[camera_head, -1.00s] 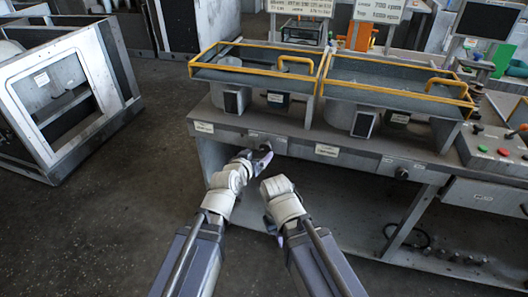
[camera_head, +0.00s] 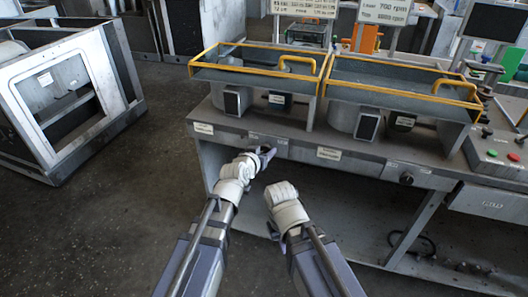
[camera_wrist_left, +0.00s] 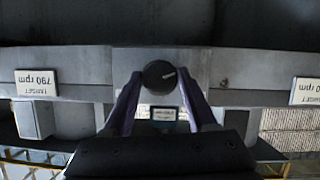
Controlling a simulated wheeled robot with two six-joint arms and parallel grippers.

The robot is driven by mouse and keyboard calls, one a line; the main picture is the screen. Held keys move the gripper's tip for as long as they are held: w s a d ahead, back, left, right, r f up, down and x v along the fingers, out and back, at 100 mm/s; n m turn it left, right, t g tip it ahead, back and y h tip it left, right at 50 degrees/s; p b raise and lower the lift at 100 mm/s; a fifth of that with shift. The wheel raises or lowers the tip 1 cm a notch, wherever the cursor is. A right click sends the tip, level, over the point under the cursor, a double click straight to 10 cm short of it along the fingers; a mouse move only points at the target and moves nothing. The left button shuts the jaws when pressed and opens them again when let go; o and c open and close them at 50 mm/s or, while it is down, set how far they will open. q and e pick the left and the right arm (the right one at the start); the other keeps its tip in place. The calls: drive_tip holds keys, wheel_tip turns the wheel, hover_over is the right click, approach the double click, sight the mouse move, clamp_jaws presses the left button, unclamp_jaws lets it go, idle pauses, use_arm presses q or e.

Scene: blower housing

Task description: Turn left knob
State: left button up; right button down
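The left knob (camera_wrist_left: 159,74) is round and black with a pale pointer line, on the grey bench front. In the left wrist view it sits between the tips of my left gripper (camera_wrist_left: 160,88), whose two purple fingers stand apart on either side. I cannot tell if they touch it. In the head view my left gripper (camera_head: 267,155) is at the bench's front panel and largely hides the knob. My right arm's wrist (camera_head: 284,196) is below and to the right; its fingers are mostly hidden.
A second black knob (camera_head: 406,179) is farther right on the bench front (camera_head: 360,163). Yellow-railed trays (camera_head: 400,82) stand on top. A control box (camera_head: 500,155) with buttons is at the right. A grey metal frame (camera_head: 62,95) stands at the left. The floor between is clear.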

use_arm(q)
clamp_jaws()
drive_tip(key=shift+n, duration=0.3)
